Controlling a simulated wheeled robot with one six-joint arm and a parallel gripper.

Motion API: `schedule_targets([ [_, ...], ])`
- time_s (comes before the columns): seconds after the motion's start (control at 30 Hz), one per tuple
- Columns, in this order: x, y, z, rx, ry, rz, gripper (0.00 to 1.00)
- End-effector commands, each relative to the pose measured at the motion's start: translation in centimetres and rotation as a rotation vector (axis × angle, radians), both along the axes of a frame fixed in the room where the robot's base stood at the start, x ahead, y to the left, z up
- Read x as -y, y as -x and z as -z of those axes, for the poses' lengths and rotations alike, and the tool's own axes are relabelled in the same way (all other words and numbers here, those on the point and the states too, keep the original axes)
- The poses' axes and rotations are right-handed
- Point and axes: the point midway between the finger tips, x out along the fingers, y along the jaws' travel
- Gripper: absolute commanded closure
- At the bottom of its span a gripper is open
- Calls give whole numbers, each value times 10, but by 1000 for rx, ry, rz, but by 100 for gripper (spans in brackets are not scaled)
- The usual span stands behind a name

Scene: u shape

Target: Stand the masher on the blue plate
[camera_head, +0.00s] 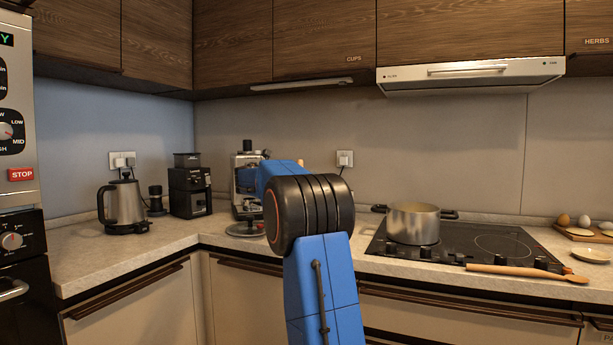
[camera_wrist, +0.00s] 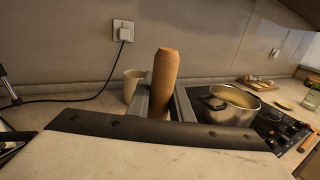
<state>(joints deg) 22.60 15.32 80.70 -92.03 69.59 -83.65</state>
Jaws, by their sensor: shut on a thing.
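The masher's wooden handle (camera_wrist: 164,75) stands upright in the wrist view, between the grey fingers of my gripper (camera_wrist: 163,104). My gripper is shut on this handle. The masher's lower end is hidden behind the dark gripper body. In the head view my blue arm hides the gripper, and only a small wood-coloured tip shows behind the arm. I cannot see the blue plate in either view.
A steel pot (camera_head: 413,223) stands on the black hob (camera_head: 480,243), right of my arm. A coffee machine (camera_head: 247,185), grinder (camera_head: 190,190) and kettle (camera_head: 124,205) stand left. A pale cup (camera_wrist: 132,84) is behind the gripper. A wooden spoon (camera_head: 525,272) lies at the front edge.

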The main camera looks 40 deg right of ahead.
Motion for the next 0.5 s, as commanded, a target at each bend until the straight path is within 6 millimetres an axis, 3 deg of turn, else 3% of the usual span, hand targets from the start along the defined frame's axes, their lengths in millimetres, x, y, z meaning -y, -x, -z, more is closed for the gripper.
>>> schedule_targets([
  [0.5,0,0,5,1,0,0,100],
])
